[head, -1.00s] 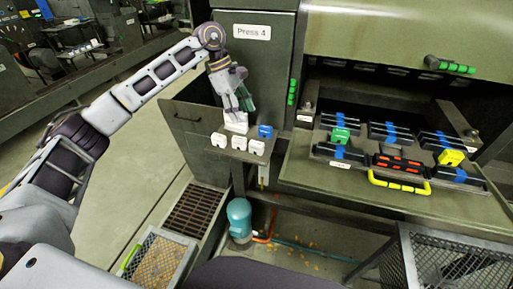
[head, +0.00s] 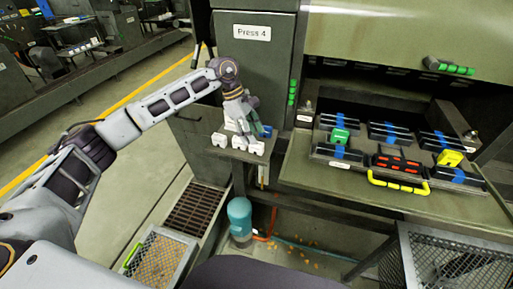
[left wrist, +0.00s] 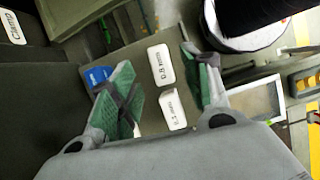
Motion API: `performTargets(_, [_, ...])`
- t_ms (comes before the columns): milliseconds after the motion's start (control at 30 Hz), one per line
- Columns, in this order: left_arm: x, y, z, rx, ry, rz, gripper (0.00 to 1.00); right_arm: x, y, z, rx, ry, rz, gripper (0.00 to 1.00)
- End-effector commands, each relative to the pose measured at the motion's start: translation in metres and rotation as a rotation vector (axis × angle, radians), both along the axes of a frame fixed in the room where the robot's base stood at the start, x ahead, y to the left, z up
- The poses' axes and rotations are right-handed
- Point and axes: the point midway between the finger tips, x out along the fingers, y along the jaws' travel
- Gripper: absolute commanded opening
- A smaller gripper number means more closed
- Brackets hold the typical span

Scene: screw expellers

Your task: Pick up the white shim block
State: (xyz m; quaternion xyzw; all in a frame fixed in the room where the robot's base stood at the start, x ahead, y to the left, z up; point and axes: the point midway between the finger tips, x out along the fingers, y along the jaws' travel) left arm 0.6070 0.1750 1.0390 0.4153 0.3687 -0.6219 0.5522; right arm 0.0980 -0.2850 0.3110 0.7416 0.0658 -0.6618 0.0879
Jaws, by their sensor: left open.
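Small white shim blocks stand on a dark ledge below the Press 4 panel. In the head view they are a left one (head: 219,139), a middle one (head: 239,142) and a right one (head: 256,148). The left wrist view shows one white block marked 0.8 mm (left wrist: 160,64) and another with a label that looks like 0.1 mm (left wrist: 172,110). My left gripper (head: 243,130) is open just above and behind the front row. In the left wrist view, its green-padded fingers (left wrist: 157,56) are on either side of these two blocks. My right gripper is not in view.
The press tray (head: 305,178) with black and blue fixtures and a yellow handle (head: 398,184) is to the right. A teal cylinder (head: 239,215) stands below.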

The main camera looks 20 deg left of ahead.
Motion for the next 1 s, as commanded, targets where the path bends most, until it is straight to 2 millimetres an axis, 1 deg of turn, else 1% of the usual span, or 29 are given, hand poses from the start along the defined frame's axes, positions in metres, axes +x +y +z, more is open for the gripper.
performTargets(200, [0.000,0.000,0.000,0.000,0.000,0.000,0.48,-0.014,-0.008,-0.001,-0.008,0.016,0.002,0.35])
performTargets(367, [0.000,-0.001,-0.004,0.000,0.001,0.000,0.48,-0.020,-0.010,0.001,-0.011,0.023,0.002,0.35])
performTargets(567, [-0.002,-0.007,-0.021,0.000,0.002,-0.001,0.48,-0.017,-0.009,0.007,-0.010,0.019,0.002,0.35])
performTargets(700, [-0.002,-0.012,-0.036,0.000,0.002,-0.001,0.48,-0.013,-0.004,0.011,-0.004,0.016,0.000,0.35])
performTargets(800, [-0.003,-0.015,-0.044,0.001,0.001,0.000,0.48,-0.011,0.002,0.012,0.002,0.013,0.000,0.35])
performTargets(1000, [-0.003,-0.018,-0.049,0.000,0.000,0.000,0.48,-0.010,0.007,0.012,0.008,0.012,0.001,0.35])
